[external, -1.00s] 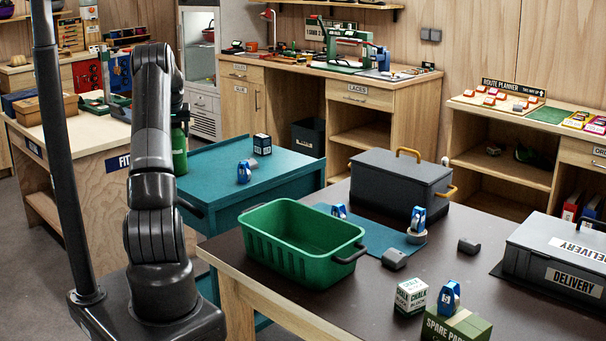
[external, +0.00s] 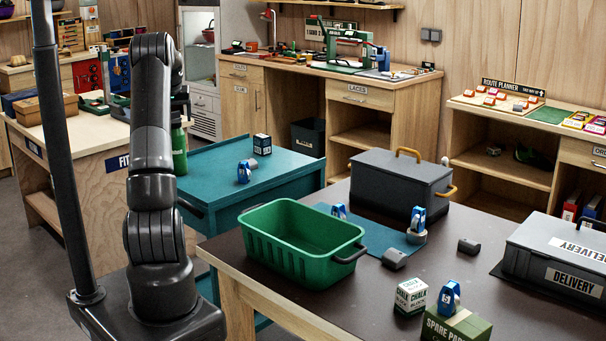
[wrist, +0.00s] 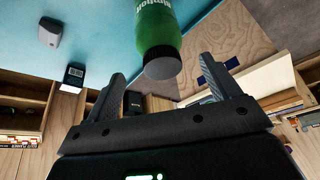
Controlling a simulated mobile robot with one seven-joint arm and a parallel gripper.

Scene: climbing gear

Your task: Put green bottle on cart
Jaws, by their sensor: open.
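The green bottle (external: 179,155) shows in the external view just right of my arm, partly hidden by it. It appears upright at the left side of the teal cart (external: 222,176); its contact with the cart top is not clear. In the wrist view the bottle (wrist: 157,27) has a grey cap (wrist: 162,65) towards my gripper and teal surface (wrist: 100,30) behind it. My gripper (wrist: 160,85) is open, a finger on either side of the cap with gaps between. In the external view my gripper (external: 181,106) is mostly hidden behind my arm, above the bottle.
A blue-and-white item (external: 244,172) and a small dark box (external: 262,144) sit on the cart. The dark table (external: 340,292) in front holds a green bin (external: 300,245) and a grey lidded box (external: 400,190). A wooden counter (external: 90,150) stands left of the cart.

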